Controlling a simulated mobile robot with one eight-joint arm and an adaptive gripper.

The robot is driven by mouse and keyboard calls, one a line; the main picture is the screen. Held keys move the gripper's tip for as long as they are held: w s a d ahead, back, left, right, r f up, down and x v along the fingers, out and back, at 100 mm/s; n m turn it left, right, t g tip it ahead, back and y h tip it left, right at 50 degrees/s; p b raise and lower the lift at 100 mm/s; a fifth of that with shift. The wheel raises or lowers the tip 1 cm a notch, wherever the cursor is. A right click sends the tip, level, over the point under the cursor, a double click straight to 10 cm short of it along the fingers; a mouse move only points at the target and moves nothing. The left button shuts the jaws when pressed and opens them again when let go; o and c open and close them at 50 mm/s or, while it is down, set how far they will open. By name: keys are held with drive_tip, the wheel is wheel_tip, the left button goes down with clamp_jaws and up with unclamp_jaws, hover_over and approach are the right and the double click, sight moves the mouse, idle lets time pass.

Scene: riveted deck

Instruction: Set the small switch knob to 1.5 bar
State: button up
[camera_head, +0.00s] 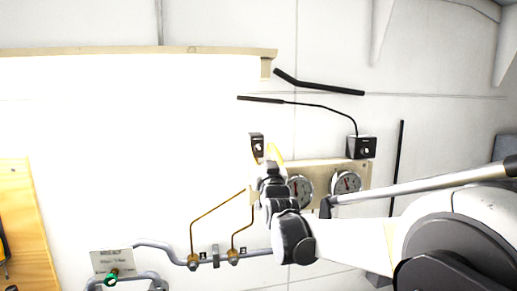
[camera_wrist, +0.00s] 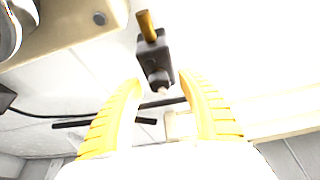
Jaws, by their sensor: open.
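The small black switch box (camera_head: 257,142) is on the wall left of the gauges, just above my gripper (camera_head: 271,153). In the wrist view the dark switch body (camera_wrist: 155,52) has a brass fitting (camera_wrist: 147,27) at its top end and a small pale knob tip (camera_wrist: 163,90) at its lower end. My gripper's two yellow fingers (camera_wrist: 161,84) are apart and empty, with the knob tip in the gap between them in the picture. I cannot tell how far it is in depth. The knob's pointer and scale are not readable.
Two round gauges (camera_head: 346,184) sit on a beige panel (camera_head: 324,169), the left one partly behind my arm. Brass tubes (camera_head: 211,207) and a grey pipe (camera_head: 160,246) run at lower left.

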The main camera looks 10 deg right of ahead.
drive_tip(key=shift+c, duration=0.4)
drive_tip(key=shift+s, duration=0.1)
clamp_jaws()
drive_tip(key=shift+m, duration=0.3)
drive_tip(key=shift+m+h+b, duration=0.45)
drive_tip(key=shift+m+h, duration=0.35)
drive_tip(key=shift+m, duration=0.4)
drive_tip(key=shift+m+g+h+b, duration=0.2)
drive_tip(key=shift+m+h, duration=0.35)
drive_tip(key=shift+m, duration=0.75)
drive_tip(key=shift+m+g+h+b, duration=0.1)
drive_tip(key=shift+m+g+h, duration=0.35)
drive_tip(key=shift+m, duration=0.85)
drive_tip(key=shift+h, duration=0.3)
